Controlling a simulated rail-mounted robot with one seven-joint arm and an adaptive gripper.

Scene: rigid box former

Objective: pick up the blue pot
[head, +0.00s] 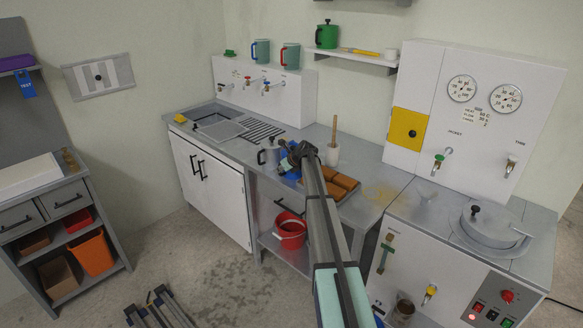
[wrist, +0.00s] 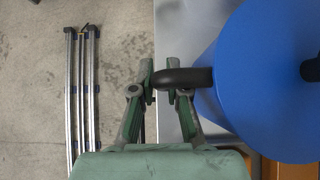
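The blue pot (wrist: 265,75) fills the right side of the wrist view, seen from above. It has a black knob (wrist: 312,69) and a black side handle (wrist: 185,79). My gripper (wrist: 161,72) has its fingers drawn in on either side of the handle's outer end; the handle covers part of both fingertips. In the head view my gripper (head: 302,150) is at the counter, and the blue pot (head: 287,160) shows only in part behind it. It appears upright at counter height; its base is hidden.
A grey metal pot (head: 269,155) stands close on the left. Brown blocks (head: 338,186) on a tray and a white pot with a wooden stick (head: 332,155) are on the right. A red bucket (head: 290,232) sits on the shelf below.

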